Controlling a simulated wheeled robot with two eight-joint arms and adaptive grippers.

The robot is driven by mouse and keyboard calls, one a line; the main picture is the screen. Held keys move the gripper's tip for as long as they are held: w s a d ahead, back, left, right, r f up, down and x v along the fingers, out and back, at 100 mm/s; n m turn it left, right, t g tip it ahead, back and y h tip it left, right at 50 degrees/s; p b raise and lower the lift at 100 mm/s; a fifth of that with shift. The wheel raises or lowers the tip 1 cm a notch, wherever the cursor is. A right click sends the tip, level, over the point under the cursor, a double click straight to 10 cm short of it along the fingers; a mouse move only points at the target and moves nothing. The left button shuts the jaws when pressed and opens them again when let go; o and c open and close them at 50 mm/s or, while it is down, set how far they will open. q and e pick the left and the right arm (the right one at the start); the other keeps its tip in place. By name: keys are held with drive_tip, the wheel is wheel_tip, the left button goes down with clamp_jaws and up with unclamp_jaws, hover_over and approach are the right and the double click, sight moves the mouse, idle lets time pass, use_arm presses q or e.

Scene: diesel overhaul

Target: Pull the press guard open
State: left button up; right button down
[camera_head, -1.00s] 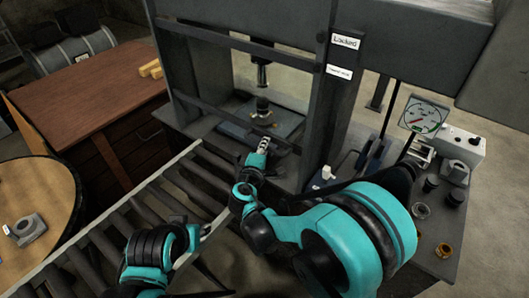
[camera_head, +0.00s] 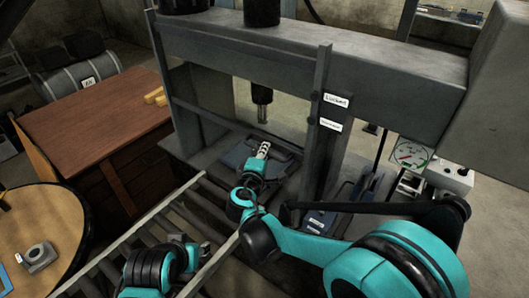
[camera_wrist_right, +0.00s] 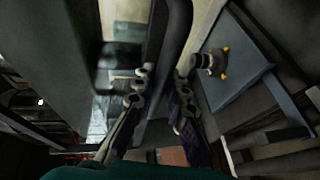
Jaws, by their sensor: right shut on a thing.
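The press guard (camera_head: 205,117) shows as a dark bar across the front of the press opening. My left gripper (camera_head: 192,252) is low in the head view, away from the guard over the rollers. Its finger gap is unclear.
The press ram (camera_head: 262,95) hangs over the bed. A round metal part (camera_wrist_right: 210,62) sits on a blue-grey plate (camera_wrist_right: 240,88) beside my right gripper. A post with labels (camera_head: 337,99) stands to the right. A roller conveyor (camera_head: 130,240), brown desk (camera_head: 85,110) and round table (camera_head: 45,215) lie left.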

drive_tip(key=c, duration=1.5)
unclamp_jaws()
drive_tip(key=shift+c, duration=0.2)
drive_tip(key=v, duration=1.2)
